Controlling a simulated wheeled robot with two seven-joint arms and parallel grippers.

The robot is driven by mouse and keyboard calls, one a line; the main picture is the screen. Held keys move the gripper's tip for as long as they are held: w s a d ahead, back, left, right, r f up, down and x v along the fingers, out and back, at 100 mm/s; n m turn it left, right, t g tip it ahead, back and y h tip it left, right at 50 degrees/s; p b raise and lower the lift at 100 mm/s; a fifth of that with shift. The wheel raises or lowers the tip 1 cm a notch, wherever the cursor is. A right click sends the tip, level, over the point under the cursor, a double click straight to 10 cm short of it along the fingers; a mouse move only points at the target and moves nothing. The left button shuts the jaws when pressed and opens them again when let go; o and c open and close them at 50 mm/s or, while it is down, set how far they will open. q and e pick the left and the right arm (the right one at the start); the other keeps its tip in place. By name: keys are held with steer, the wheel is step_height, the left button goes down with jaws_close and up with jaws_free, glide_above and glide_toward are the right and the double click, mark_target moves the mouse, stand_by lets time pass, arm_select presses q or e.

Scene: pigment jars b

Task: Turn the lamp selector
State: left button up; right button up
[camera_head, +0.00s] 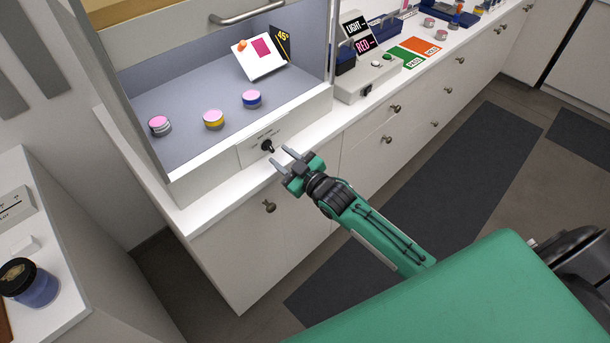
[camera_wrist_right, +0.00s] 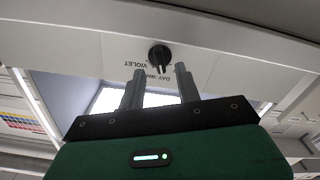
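The lamp selector (camera_head: 267,146) is a small black knob on the white front panel below the booth opening. In the right wrist view the knob (camera_wrist_right: 159,56) sits on a panel with printed words, of which "DAY" and "VIOLET" can be read. My right gripper (camera_head: 287,158) is just in front of the knob, a little to its right in the head view. Its two fingers (camera_wrist_right: 160,76) are spread, with nothing between them, and the knob shows beyond their tips, roughly centred. My left gripper is not in view.
A control box (camera_head: 364,76) with "LIGHT" and "RED" signs stands right of the booth. A drawer knob (camera_head: 269,206) sticks out below my right gripper.

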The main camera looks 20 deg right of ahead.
steer(key=b+v, duration=0.2)
steer(key=v, duration=0.8)
steer(key=shift+s, duration=0.15)
steer(key=s+d+f+m+g+h, duration=0.1)
steer(key=s+d+f+g+h, duration=0.15)
steer(key=f, duration=0.95)
steer(key=s+d+f+m+g+h, duration=0.15)
steer(key=s+f, duration=0.25)
steer(key=f, duration=0.8)
steer(key=s+d+f+m+g+h, duration=0.1)
steer(key=s+d+f+g, duration=0.15)
steer(key=f, duration=0.95)
steer(key=s+f+m+g, duration=0.1)
steer(key=s+f+g, duration=0.3)
steer(key=s+f, duration=0.9)
steer(key=s+a+f+g, duration=0.1)
steer(key=s+f, duration=0.2)
steer(key=s, duration=0.5)
steer(key=s+a+f+g, duration=0.1)
steer(key=s+f+g, duration=0.1)
steer(key=s+f, duration=0.2)
steer(key=s+a+f+m+g+h, duration=0.1)
steer(key=s+a+f+g, duration=0.1)
steer(key=s, duration=0.9)
steer(key=shift+s+f, duration=0.35)
steer(key=shift+f, duration=0.45)
